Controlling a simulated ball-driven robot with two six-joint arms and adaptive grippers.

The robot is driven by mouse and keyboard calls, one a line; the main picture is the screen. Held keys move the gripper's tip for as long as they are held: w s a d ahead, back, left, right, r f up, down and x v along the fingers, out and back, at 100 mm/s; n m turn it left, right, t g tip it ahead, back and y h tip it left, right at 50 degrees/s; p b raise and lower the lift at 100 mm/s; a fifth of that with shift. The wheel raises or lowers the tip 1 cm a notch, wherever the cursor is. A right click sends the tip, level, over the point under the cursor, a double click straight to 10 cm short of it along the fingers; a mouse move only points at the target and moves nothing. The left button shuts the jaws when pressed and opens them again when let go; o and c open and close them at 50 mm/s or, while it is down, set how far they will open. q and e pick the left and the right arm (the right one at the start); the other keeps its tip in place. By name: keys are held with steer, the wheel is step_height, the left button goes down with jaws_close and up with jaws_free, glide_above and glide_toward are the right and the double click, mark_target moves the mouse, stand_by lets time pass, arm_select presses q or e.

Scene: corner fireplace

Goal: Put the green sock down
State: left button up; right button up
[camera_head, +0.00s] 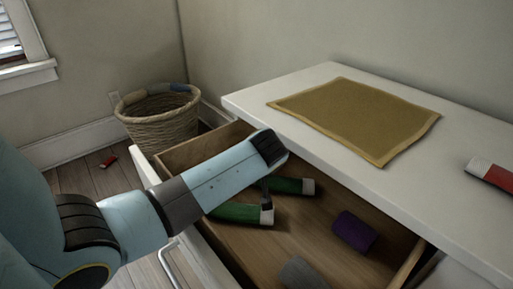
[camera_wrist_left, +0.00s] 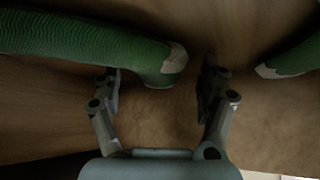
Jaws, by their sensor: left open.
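A green sock (camera_head: 240,213) with a pale end lies on the floor of the open wooden drawer (camera_head: 322,238). A second green sock piece (camera_head: 290,186) with a pale end lies just behind it. My left gripper (camera_head: 267,190) reaches down into the drawer by these, mostly hidden by its own wrist. In the left wrist view the gripper (camera_wrist_left: 160,78) is open, its fingers apart. One green sock (camera_wrist_left: 85,38) comes in from the left, with its pale tip between the fingers, not clasped. Another green piece (camera_wrist_left: 297,58) shows at the right edge. My right gripper is not in view.
A purple rolled item (camera_head: 355,232) and a grey item (camera_head: 300,273) lie in the drawer. A wicker basket (camera_head: 160,122) stands behind; a small red item (camera_head: 109,161) is on the floor.

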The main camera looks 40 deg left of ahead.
arm_select(q)
steer(key=shift+r, duration=0.25)
steer(key=p+v, duration=0.3)
steer(key=v, duration=0.8)
steer(key=shift+s+d+r, duration=0.2)
steer(key=shift+d+r, duration=0.05)
